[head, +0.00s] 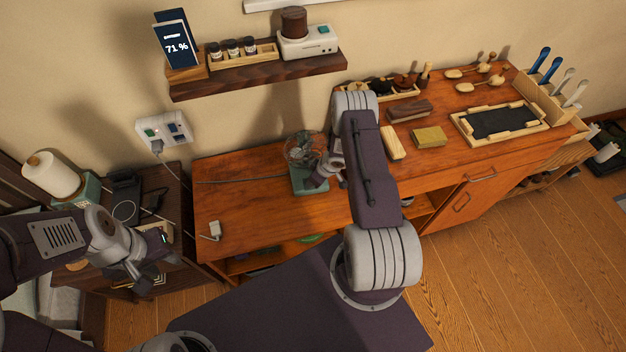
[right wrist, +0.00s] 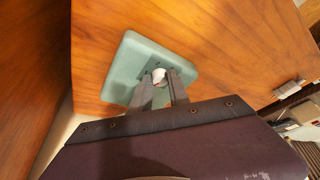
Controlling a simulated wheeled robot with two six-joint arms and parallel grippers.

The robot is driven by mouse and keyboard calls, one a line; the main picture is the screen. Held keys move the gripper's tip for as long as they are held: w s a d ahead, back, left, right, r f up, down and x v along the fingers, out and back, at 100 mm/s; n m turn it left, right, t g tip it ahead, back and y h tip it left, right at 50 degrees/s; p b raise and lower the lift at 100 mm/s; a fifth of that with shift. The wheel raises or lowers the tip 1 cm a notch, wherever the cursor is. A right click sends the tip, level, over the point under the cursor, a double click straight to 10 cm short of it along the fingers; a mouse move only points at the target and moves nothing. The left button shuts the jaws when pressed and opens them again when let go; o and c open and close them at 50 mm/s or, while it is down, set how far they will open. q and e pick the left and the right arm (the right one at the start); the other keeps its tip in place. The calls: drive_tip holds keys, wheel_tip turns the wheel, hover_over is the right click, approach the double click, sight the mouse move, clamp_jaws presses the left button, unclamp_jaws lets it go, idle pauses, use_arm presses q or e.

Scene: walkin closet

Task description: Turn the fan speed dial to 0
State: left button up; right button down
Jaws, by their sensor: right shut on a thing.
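The fan (head: 303,150) stands on the wooden cabinet top, with a wire cage and a pale green base (head: 305,185). In the right wrist view the green base (right wrist: 128,62) shows from close up, with a small white dial (right wrist: 159,76) on it. My right gripper (right wrist: 160,82) is shut on the dial, one finger on each side. In the head view my right gripper (head: 318,180) is at the base, partly hidden by my arm. The dial's markings are too small to read. My left gripper (head: 143,283) hangs at the left near the dark side table, away from the fan; its fingers are unclear.
A cord runs left from the fan across the cabinet top (head: 230,215). A white plug (head: 214,230) lies near its left edge. A wooden block (head: 393,143), a sponge-like block (head: 429,137) and a framed tray (head: 500,122) lie to the right. A shelf (head: 255,78) hangs above.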

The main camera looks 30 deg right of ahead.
drive_tip(key=c, duration=1.2)
unclamp_jaws()
drive_tip(key=shift+c, duration=0.2)
drive_tip(key=shift+r, duration=0.1)
drive_tip(key=p+v, duration=0.1)
drive_tip(key=v, duration=0.8)
